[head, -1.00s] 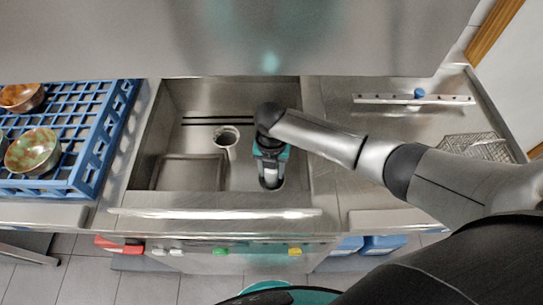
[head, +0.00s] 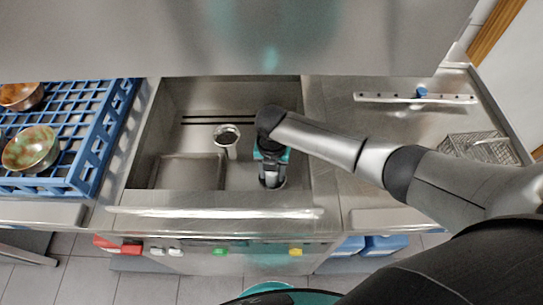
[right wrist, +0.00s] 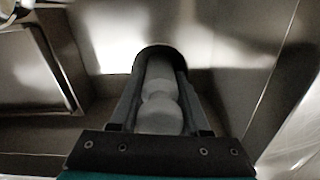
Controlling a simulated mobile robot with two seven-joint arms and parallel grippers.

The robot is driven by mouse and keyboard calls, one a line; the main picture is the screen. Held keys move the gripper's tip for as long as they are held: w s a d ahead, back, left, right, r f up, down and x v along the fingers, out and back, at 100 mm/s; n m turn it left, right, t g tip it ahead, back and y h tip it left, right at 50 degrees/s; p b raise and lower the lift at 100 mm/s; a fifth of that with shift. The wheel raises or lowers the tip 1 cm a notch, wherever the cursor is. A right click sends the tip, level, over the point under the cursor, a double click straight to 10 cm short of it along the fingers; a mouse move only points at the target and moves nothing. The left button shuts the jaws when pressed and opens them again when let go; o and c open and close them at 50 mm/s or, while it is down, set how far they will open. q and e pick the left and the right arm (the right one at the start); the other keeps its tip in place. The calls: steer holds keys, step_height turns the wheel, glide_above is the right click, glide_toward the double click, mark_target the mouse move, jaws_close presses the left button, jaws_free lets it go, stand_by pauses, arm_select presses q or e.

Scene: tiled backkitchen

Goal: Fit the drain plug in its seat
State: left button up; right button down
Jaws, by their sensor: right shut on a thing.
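My right gripper (head: 270,180) points down into the right part of the steel sink basin. It is shut on a pale grey, rounded piece, the drain plug (right wrist: 160,108), which shows between its fingers in the right wrist view. My left gripper is not in view.
A wire basket (head: 480,149) lies on the right drainboard.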

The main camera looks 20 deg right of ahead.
steer(key=shift+f, duration=0.1)
steer(key=c, duration=0.6)
jaws_free()
steer(key=o, duration=0.3)
steer(key=shift+r+p, duration=0.35)
steer(key=shift+w+r+p, duration=0.1)
steer(key=shift+r+p, duration=0.65)
steer(key=shift+p, duration=0.05)
step_height(320, 180, up, 6)
steer(key=p, duration=0.5)
steer(key=shift+f+p, duration=0.1)
steer(key=shift+p, duration=0.3)
